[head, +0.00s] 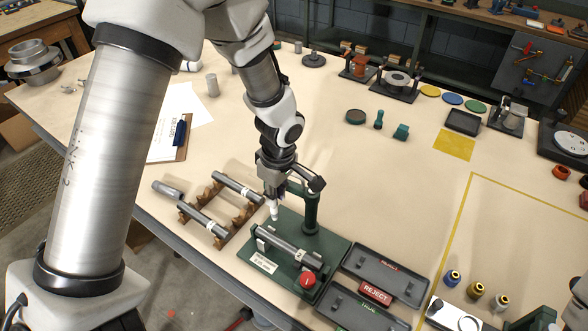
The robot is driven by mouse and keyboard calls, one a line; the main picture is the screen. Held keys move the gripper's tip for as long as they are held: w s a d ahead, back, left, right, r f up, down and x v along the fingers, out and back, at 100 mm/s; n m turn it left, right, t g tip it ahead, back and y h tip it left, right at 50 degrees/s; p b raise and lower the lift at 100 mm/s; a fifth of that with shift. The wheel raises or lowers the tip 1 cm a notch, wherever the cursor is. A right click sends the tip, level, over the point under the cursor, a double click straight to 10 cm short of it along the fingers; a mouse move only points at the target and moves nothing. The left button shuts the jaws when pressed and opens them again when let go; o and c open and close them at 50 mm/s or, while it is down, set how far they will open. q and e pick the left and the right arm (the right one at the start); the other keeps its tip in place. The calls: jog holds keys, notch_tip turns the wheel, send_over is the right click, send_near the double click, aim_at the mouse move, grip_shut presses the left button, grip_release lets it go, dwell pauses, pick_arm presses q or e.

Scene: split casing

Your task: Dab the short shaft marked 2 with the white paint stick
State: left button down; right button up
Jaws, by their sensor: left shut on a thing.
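My left gripper (277,190) reaches in from the upper left. It is shut on the white paint stick (274,211), which points down just above the back left corner of a green fixture (325,250). One grey shaft (285,246) with a white band lies across the fixture. Two more banded shafts, a back one (238,188) and a front one (204,218), rest on a brown notched rack (222,240). A short grey cylinder (168,189) lies at the rack's left. The number 2 is not readable on any shaft. My right gripper is not in view.
A green post (311,210) rises from the fixture close to my left gripper, and a red knob (307,280) sits at its front. Two dark trays with a REJECT sign (375,292) stand to the right. The table's middle is clear. A clipboard (172,140) lies at left.

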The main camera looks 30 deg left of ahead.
pick_arm(q)
jog(key=shift+w+f, duration=0.1)
jog(key=shift+w, duration=0.05)
jog(key=f+b, duration=0.1)
jog(key=s+f+b, duration=0.1)
jog(key=f, duration=0.1)
jog(key=f+b, duration=0.2)
jog(key=shift+s, duration=0.35)
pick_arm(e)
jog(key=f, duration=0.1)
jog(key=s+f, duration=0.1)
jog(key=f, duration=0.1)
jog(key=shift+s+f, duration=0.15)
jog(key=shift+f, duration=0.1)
pick_arm(q)
jog(key=shift+s+d, duration=0.1)
jog(key=shift+s, duration=0.1)
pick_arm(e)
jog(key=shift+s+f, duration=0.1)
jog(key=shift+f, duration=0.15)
pick_arm(q)
jog(key=shift+f+b, duration=0.5)
jog(key=shift+b, duration=0.3)
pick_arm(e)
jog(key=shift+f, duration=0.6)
